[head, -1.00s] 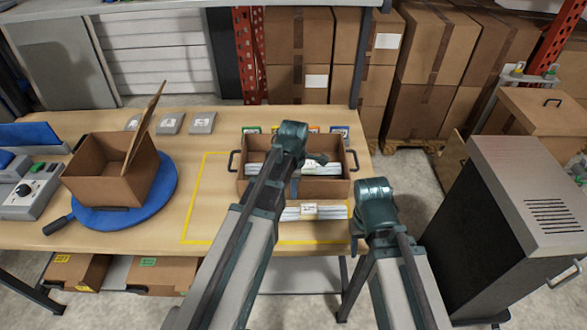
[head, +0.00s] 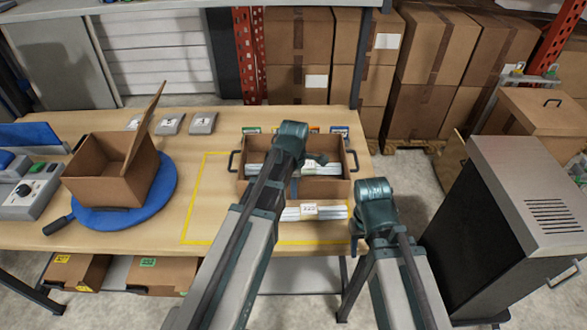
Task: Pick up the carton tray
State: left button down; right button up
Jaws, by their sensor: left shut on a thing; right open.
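The carton tray (head: 259,195) is an open brown box with black side handles, on the right part of the wooden table. White packets (head: 322,168) with a label lie inside it. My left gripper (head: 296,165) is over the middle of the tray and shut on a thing. Its fingertips and what they hold are mostly hidden by my arm, so I cannot tell which thing it is. My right gripper (head: 366,225) is open, beside the table's right edge, right of and nearer than the tray. Its fingers are largely hidden.
Another white packet (head: 330,213) lies just in front of the tray. An open carton (head: 105,187) stands on a blue turntable (head: 168,183) at left. Yellow tape (head: 194,205) marks the table between them, where it is clear. A dark cabinet (head: 480,220) stands at right.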

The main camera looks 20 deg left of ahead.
dwell(0.5)
pick_arm(q)
notch_tip(320, 180, up, 10)
jog(key=p, duration=1)
pick_arm(e)
notch_tip(320, 180, up, 10)
